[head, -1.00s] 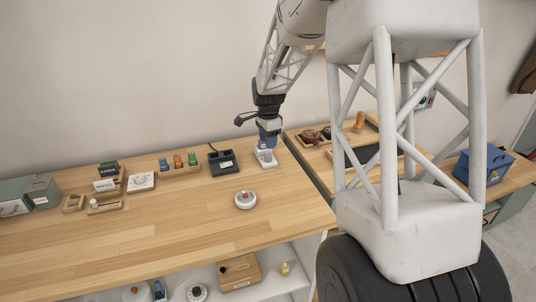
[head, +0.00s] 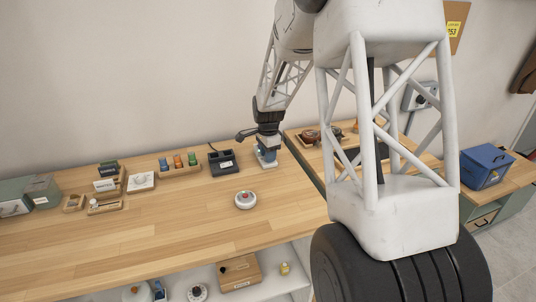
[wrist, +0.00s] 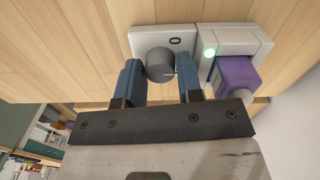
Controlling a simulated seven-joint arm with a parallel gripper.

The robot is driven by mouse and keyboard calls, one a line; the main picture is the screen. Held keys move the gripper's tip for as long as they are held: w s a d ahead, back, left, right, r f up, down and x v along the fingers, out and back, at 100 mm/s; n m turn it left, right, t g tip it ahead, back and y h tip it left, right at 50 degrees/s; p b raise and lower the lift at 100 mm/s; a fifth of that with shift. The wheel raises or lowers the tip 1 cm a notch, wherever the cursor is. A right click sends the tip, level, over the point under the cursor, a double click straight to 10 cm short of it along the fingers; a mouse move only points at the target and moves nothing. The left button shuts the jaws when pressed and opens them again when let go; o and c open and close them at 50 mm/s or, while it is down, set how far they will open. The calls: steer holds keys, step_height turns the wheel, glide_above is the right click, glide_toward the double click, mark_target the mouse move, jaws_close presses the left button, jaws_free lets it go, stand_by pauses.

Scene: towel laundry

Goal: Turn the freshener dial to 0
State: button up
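The freshener shows in the wrist view as a white base plate (wrist: 140,37) with a dark "0"-like mark. A round grey dial (wrist: 160,61) stands on it, with a thin pale line near its right edge. A white housing with a green light and a purple cartridge (wrist: 238,75) is on the right. My gripper (wrist: 160,70) is open, with its blue fingers on either side of the dial; I cannot tell whether they touch it. In the head view my gripper (head: 266,153) points down at the freshener (head: 266,165) and hides most of it.
A black device (head: 222,163) stands left of the freshener. A round white piece with a red button (head: 245,200) is in front. Bottles in a wooden rack (head: 180,168) and a white dial box (head: 141,181) are further left. The front of the table is clear.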

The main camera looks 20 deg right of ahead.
steer(key=c, duration=0.4)
steer(key=shift+c, duration=0.2)
steer(key=shift+n, duration=0.3)
steer(key=n, duration=1.1)
steer(key=shift+r, duration=0.1)
stand_by(0.3)
steer(key=o, duration=0.6)
steer(key=shift+o, duration=0.2)
